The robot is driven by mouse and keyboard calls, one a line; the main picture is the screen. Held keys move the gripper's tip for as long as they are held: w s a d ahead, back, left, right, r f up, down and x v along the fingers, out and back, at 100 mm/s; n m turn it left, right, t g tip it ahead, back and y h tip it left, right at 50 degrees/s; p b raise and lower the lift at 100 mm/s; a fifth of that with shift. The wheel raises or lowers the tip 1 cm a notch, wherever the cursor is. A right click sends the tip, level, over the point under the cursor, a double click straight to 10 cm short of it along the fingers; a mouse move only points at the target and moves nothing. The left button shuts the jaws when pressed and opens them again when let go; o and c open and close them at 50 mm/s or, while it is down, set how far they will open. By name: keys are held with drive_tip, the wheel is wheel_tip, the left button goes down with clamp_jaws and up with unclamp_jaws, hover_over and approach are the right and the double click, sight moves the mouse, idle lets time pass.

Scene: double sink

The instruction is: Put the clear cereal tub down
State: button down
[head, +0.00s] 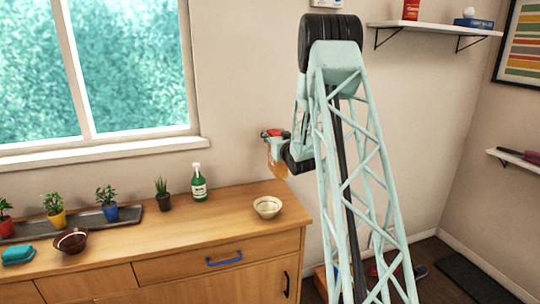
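My gripper (272,134) is small in the head view, left of my arm's lattice links and in front of the wall. A tan, see-through thing (276,160), which looks like the clear cereal tub, hangs just under it above the back of the wooden counter. My gripper seems shut on it, with nothing seen supporting it from below. My own arm link hides part of the tub's right side, and the fingertips are too small to make out.
Counter space between the bowls is clear. A wall shelf (435,27) is at upper right.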

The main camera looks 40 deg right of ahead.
wheel_tip(320, 180, down, 7)
drive_tip(key=w+b, duration=0.1)
drive_tip(key=w, duration=0.1)
drive_tip(key=shift+w+d+r, duration=0.15)
drive_tip(key=shift+d, duration=0.25)
idle(0.4)
drive_tip(key=shift+w+d+f+b, duration=0.1)
drive_tip(key=shift+f+b, duration=0.2)
drive_tip(key=shift+f, duration=0.9)
drive_tip(key=shift+w+f+b, duration=0.1)
drive_tip(key=shift+f+b, duration=0.2)
drive_tip(key=shift+f, duration=1.05)
drive_tip(key=c, duration=1.8)
unclamp_jaws()
drive_tip(key=shift+c, duration=0.2)
